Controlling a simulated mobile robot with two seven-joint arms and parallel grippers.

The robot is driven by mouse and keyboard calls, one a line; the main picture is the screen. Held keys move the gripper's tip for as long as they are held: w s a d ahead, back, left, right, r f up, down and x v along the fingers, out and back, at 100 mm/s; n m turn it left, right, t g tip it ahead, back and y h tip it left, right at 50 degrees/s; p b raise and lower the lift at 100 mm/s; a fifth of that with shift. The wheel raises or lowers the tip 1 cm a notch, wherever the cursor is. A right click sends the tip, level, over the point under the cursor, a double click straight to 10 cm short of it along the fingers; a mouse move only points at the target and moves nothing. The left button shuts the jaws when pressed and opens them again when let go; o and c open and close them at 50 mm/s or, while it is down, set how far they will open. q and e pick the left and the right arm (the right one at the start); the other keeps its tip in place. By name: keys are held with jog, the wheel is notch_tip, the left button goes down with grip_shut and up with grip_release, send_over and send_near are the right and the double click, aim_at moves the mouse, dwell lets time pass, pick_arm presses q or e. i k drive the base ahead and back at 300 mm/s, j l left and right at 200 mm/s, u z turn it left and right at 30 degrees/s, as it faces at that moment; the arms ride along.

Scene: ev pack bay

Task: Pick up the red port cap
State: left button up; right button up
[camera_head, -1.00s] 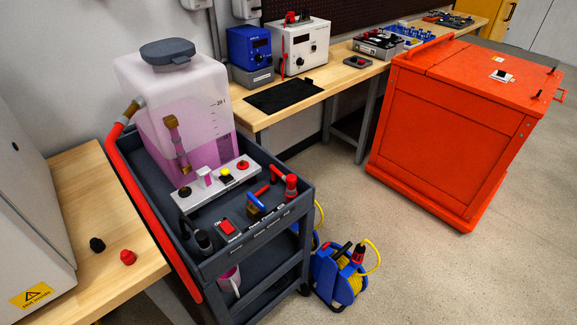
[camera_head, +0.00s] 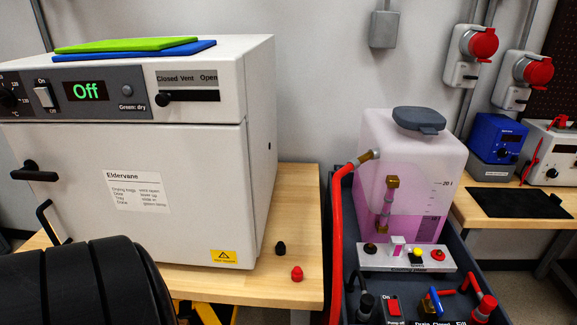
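The red port cap (camera_head: 297,274) stands on the wooden bench (camera_head: 303,223), near its front right edge. A black cap (camera_head: 280,248) stands just behind it and to the left. Neither cap is touched by anything. Neither of my grippers is in view. A large black ribbed shape at the lower left looks like part of my own arm and covers the bench's front left.
A white drying oven (camera_head: 130,190) marked Off fills the left of the bench. To the right, a dark cart (camera_head: 345,225) carries a pink-filled tank (camera_head: 410,180) with a red hose (camera_head: 337,235). Bare bench lies right of the caps.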

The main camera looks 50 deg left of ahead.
aim_at(297, 273)
jog(key=k+u, duration=0.1)
jog(key=u, duration=1.4)
